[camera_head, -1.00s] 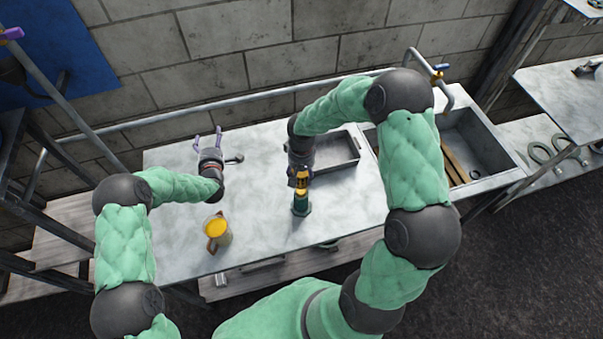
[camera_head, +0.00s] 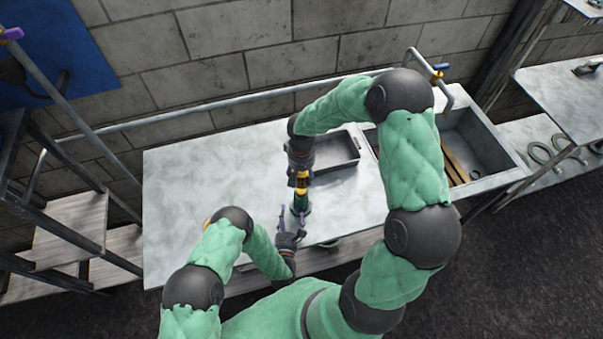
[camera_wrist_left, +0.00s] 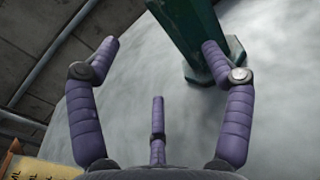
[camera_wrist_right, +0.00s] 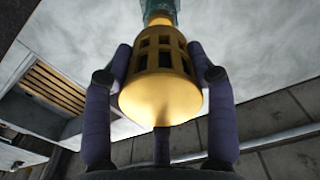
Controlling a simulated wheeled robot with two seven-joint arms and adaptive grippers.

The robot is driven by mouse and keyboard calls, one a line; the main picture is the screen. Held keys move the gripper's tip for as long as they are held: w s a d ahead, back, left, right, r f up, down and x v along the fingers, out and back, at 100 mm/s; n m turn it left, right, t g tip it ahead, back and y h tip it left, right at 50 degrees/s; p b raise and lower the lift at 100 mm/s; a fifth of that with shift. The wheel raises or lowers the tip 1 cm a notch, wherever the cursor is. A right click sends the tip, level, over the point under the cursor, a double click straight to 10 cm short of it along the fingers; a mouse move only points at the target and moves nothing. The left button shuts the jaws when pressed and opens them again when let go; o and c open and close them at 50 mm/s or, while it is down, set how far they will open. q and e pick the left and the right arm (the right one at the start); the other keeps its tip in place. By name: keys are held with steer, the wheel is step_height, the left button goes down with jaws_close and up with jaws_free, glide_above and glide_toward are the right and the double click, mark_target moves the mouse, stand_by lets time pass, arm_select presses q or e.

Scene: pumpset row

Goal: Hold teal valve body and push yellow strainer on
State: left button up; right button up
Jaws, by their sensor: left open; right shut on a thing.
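The yellow strainer (camera_wrist_right: 160,80), a slotted cage with a rounded end, is between the purple fingers of my right gripper (camera_wrist_right: 160,75), which is shut on it. In the head view the strainer (camera_head: 303,182) is in line above the teal valve body (camera_head: 301,205); whether it is seated cannot be told. The dark teal valve body stands upright on the table and also shows in the left wrist view (camera_wrist_left: 190,35). My left gripper (camera_head: 291,214) is open close to the valve body. In the left wrist view the body is near the right finger (camera_wrist_left: 215,50), not clearly between the fingers.
A grey metal tray (camera_head: 345,165) lies behind the right gripper. A sink (camera_head: 480,140) with wooden slats is at the right. The left part of the table (camera_head: 190,200) looks clear. My left arm hides the yellow-topped cup.

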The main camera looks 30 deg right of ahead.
mark_target(297, 205)
arm_select(q)
steer(key=shift+s+d+f+n+h, duration=0.1)
steer(key=shift+s+d+n+h, duration=0.45)
steer(key=shift+s+d, duration=0.4)
steer(key=shift+x, duration=3.95)
steer(key=c, duration=1.4)
steer(key=shift+o, duration=0.2)
steer(key=shift+w, duration=0.1)
